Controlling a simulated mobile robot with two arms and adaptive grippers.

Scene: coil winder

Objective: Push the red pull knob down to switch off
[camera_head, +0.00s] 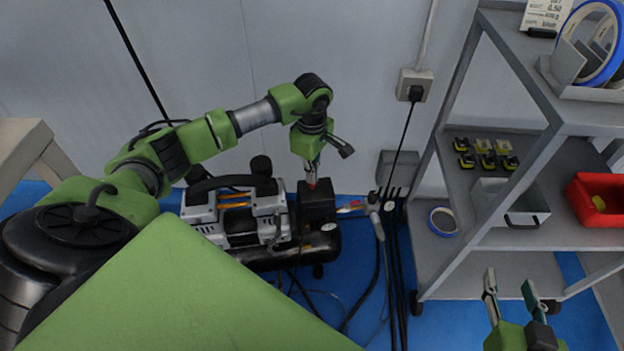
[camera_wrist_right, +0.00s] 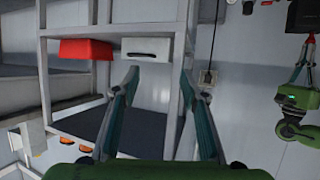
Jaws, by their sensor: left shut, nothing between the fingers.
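The red pull knob (camera_head: 311,184) is a small red spot on top of the black box (camera_head: 317,203) of the compressor (camera_head: 240,215), which sits on the blue floor. My left gripper (camera_head: 311,178) points down with its fingers shut, its tips right at the knob and hiding part of it. Whether the tips touch the knob I cannot tell. In the right wrist view, the left gripper (camera_wrist_right: 309,42) shows at the upper right above the dark box. My right gripper (camera_head: 508,285) is open and empty at the lower right, and its spread fingers fill the middle of the right wrist view (camera_wrist_right: 160,85).
A grey shelf rack (camera_head: 490,140) stands at the right with a red bin (camera_head: 597,200), a grey bin (camera_head: 510,205) and tape rolls. Black hoses (camera_head: 395,260) run along the floor beside it. A wall socket (camera_head: 415,85) is behind. My green body covers the lower left.

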